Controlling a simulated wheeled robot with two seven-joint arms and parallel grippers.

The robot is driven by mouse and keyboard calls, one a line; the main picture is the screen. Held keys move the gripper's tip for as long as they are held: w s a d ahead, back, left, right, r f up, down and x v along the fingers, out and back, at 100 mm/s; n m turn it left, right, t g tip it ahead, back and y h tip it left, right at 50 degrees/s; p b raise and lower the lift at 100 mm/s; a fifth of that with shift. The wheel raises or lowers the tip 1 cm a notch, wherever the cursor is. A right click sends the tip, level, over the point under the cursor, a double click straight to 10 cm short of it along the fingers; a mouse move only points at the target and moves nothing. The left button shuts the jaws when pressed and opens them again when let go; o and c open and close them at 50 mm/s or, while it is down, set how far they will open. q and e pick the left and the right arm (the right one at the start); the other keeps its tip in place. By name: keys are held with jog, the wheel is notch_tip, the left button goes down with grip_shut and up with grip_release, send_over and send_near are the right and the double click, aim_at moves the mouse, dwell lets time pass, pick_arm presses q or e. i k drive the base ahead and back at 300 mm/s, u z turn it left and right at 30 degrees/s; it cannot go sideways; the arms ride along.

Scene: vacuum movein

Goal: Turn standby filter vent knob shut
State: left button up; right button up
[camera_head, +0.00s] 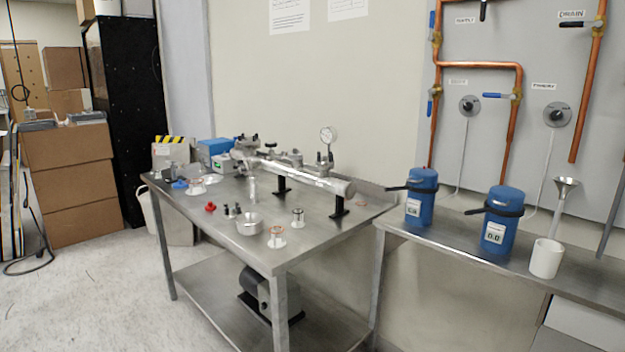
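On the grey wall panel at the right, a round grey fitting with a dark centre (557,114) sits below a small label (544,86) that seems to read STANDBY. It may be the standby vent knob; its setting is too small to tell. A similar round fitting (469,105) is to its left, under another label. A thin pale tube runs down from each. Two blue canisters with black bands, one on the left (420,197) and one on the right (502,220), stand on the steel bench below. Neither of my grippers is in view.
Copper pipes (478,64) with blue levers run over the panel. A steel table (225,222) with vacuum parts stands in the middle.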

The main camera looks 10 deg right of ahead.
aim_at(556, 115)
jog(key=z, duration=1.45)
